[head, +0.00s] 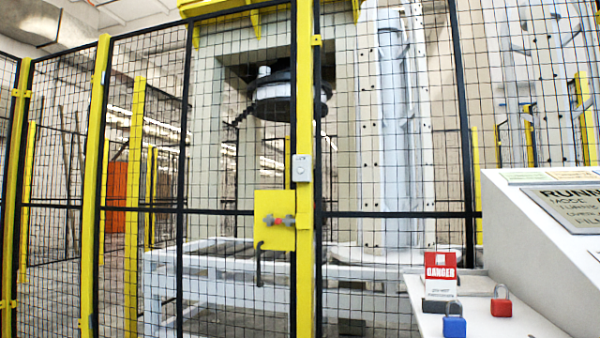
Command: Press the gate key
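A small light-grey box with a round button, likely the gate key (302,168), is mounted on the yellow gate post (305,90) near the middle of the head view. Below it, a yellow lock plate (272,221) carries a grey and red knob or bolt, with a dark hooked handle hanging under it. The mesh gate (240,130) stands against the post and looks shut. Neither of my grippers shows in the head view, and nothing touches the box.
Behind the mesh fence stands a large wrapping machine (285,95) with a white frame.

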